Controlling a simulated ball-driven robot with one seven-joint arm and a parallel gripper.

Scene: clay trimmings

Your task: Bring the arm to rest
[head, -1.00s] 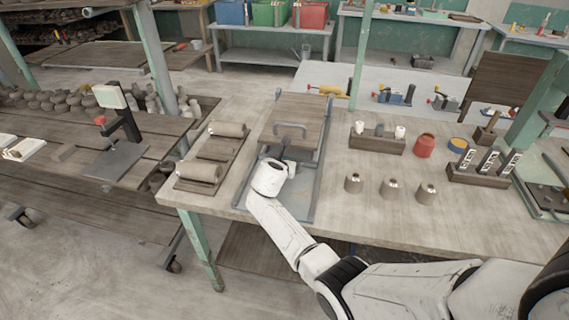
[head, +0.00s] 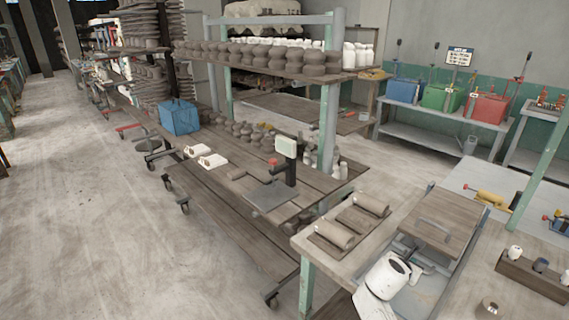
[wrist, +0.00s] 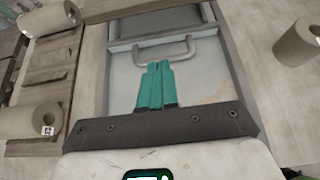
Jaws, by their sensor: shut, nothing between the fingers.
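My white arm reaches in from the bottom of the head view. Its end, my gripper (head: 416,268), is over the grey tray near the table's front edge, close to a wooden board (head: 438,222) with a grey handle. In the wrist view the teal fingers of my gripper (wrist: 158,66) are together with nothing between them. They point toward the grey bar handle (wrist: 160,53). I cannot tell whether the fingertips touch it. In the head view the fingers are mostly hidden by the white wrist.
Clay rolls (head: 335,234) lie on a board left of the tray. A rack with small pots (head: 532,274) and a loose clay piece (head: 490,307) are to the right. A wheeled cart (head: 225,187) with a blue box (head: 180,117) stands left. Open floor lies at far left.

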